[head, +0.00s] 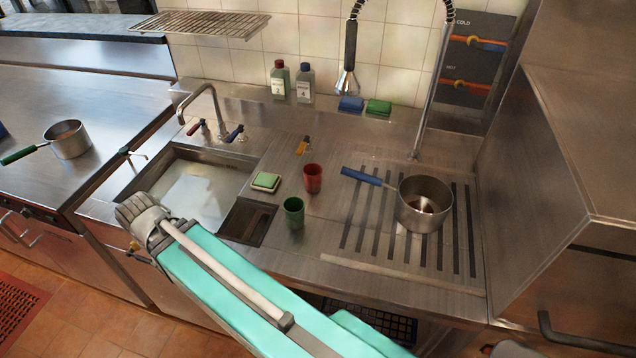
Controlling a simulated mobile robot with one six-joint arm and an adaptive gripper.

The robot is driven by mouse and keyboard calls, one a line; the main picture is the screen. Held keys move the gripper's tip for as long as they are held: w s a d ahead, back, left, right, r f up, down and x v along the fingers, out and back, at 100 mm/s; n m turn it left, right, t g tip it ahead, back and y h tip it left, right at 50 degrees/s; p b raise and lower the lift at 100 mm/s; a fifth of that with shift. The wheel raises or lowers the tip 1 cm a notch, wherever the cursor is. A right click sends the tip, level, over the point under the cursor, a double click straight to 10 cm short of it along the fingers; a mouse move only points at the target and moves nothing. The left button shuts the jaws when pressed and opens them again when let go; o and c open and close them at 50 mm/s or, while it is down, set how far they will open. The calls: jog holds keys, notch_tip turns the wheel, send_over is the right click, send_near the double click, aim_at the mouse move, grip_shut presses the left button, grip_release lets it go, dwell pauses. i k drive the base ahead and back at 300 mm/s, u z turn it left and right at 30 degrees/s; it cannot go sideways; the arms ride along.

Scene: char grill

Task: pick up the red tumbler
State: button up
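The red tumbler (313,179) stands upright on the steel counter between the sink and the ribbed drainboard. A green tumbler (293,213) stands close by, in front and slightly left of it. My teal arm reaches from the lower right to the left. My gripper, at the arm's grey end (143,221), is over the sink's left front corner, well left of the red tumbler and apart from it. Its fingers cannot be made out, and no held object shows.
A pot (425,206) with a blue handle sits on the drainboard, right of the tumblers. A sponge (265,182) lies left of the red tumbler, beside the sink (190,188). A small orange-brown item (303,146) lies behind. A spray faucet (346,82) hangs at the back.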

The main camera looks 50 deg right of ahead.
aim_at(312, 172)
jog(key=k, duration=0.4)
jog(key=u, duration=0.45)
jog(key=i, duration=0.7)
jog(key=z, duration=2)
